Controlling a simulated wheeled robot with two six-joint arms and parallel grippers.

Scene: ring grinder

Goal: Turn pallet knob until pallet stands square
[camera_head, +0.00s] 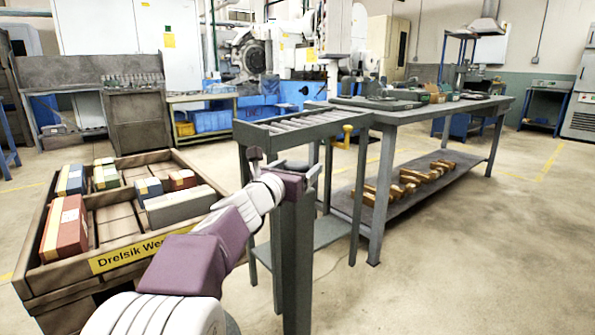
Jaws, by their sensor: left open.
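My left gripper (284,157) is open, its two dark fingers spread at the top of a grey upright post (297,262). A dark grey rounded piece shows between or just behind the fingers; I cannot tell if it is a knob or whether the fingers touch it. A yellow handle (347,131) sits beyond the gripper, on the side of a grey roller stand (250,134), apart from the fingers. No piece can be clearly told as the pallet, so its angle cannot be read. My right gripper is not in view.
A wooden crate (126,259) with several coloured boxes stands at the left, close to my left arm. A long grey workbench (428,113) runs to the right, with yellow-brown pieces (410,180) on its lower shelf. Floor (480,260) at the right front is clear.

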